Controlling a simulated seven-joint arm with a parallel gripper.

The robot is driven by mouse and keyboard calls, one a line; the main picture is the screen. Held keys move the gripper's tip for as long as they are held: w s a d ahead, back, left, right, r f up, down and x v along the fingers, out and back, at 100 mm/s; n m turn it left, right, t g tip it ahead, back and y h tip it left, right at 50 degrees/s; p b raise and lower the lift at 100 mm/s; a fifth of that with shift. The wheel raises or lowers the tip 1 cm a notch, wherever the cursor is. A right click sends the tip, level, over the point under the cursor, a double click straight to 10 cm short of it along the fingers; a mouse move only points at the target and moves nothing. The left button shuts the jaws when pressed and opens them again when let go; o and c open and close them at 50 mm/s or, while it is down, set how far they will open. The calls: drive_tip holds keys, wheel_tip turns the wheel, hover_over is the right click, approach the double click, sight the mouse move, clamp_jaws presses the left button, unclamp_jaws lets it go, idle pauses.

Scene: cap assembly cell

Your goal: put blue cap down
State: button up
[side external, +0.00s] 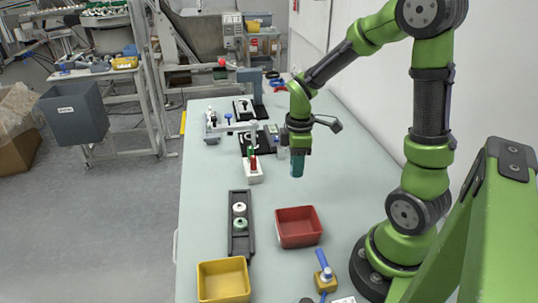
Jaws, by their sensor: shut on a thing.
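My gripper (298,154) points down above the right half of the table, behind the red bin. It is shut on a teal-blue piece, which I take to be the blue cap (297,167); it hangs below the jaws, roughly upright. It looks held above the table top, though the exact height cannot be told from this view. The fingers are small here, and they partly hide the top of the piece.
A dark rack (240,250) holding a white and a green round piece stands left of a red bin (299,238). A yellow bin (223,290) is at the front. Fixtures (250,165) stand behind. The table's left side is clear.

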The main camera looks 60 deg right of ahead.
sight(294, 196)
wheel_tip(294, 196, down, 8)
drive_tip(key=shift+r, duration=0.1)
idle(0.4)
drive_tip(key=o, duration=0.7)
drive_tip(key=shift+f, duration=0.2)
wheel_tip(294, 196, up, 12)
drive_tip(key=shift+f, duration=0.1)
drive_tip(key=s+a+r+m+t, duration=0.1)
drive_tip(key=a+r+m+t, duration=0.1)
drive_tip(key=a+r+m, duration=0.2)
wheel_tip(294, 196, up, 2)
drive_tip(key=shift+a+r+t, duration=0.1)
drive_tip(key=shift+a+t, duration=0.3)
drive_tip(key=shift+a, duration=0.5)
drive_tip(key=shift+o, duration=0.4)
drive_tip(key=s+a+r+m+t+y, duration=0.1)
drive_tip(key=s+a+r+m+t, duration=0.3)
drive_tip(key=a+r+m, duration=0.1)
drive_tip(key=shift+s+a+r+m+y, duration=0.35)
drive_tip(key=shift+a+m, duration=0.55)
drive_tip(key=shift+a, duration=0.35)
drive_tip(key=shift+s+a, duration=0.1)
drive_tip(key=shift+a, duration=0.05)
